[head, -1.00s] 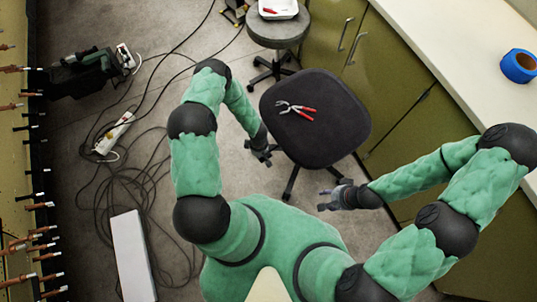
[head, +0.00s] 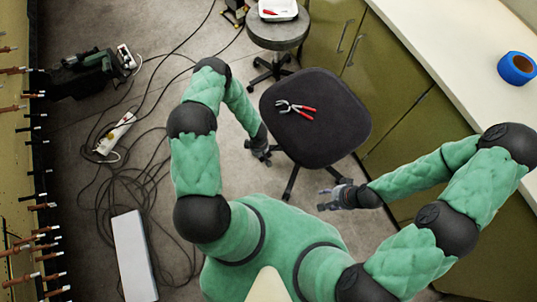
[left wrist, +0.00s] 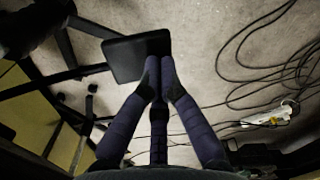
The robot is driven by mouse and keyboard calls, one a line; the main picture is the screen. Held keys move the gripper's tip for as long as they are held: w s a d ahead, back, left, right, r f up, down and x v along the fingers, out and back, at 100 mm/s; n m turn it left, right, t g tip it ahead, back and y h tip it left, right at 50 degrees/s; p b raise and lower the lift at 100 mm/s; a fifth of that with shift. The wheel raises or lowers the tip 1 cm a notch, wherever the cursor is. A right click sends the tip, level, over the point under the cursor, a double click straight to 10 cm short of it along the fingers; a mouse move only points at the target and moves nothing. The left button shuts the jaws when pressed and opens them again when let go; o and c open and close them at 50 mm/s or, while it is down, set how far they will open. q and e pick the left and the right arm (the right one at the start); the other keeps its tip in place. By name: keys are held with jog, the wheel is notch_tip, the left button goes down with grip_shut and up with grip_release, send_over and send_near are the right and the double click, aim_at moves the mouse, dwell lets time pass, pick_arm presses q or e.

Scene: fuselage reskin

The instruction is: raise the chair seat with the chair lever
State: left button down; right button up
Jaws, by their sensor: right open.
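The dark chair seat (head: 318,120) is at the centre of the head view, with red-handled pliers (head: 296,109) lying on it. My left gripper (head: 261,153) is low at the seat's left edge. In the left wrist view its fingers (left wrist: 159,66) come together at the edge of a flat black paddle, which looks like the chair lever (left wrist: 126,57). They appear shut on it, with the tips overlapping its right end. The head view does not show the lever. My right gripper (head: 328,199) is open and empty, in front of the seat, to the right.
A round stool (head: 278,32) with a white tray (head: 279,9) stands behind the chair. Green cabinets and a white counter (head: 450,55) with blue tape (head: 517,68) line the right side. Cables (head: 130,185), a power strip (head: 115,133) and a white box (head: 134,255) lie on the left floor.

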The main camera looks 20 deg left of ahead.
pick_arm(q)
jog(key=shift+r, duration=0.2)
jog(key=shift+r+p, duration=0.2)
jog(key=shift+p, duration=0.1)
jog(key=shift+w+r+p, duration=0.1)
jog(key=shift+r+p, duration=2.05)
jog(key=shift+r, duration=0.55)
jog(key=s+d+r+m+h, duration=0.2)
jog(key=s+d+r+m, duration=0.3)
jog(key=d+r+m, duration=0.1)
jog(key=s+d+r+m+h, duration=0.2)
jog(key=s+d+r+m, duration=0.4)
jog(key=r, duration=0.4)
jog(key=shift+d+r+m, duration=0.4)
jog(key=shift+d+m, duration=0.3)
jog(key=shift+d, duration=0.5)
jog(key=shift+s, duration=0.1)
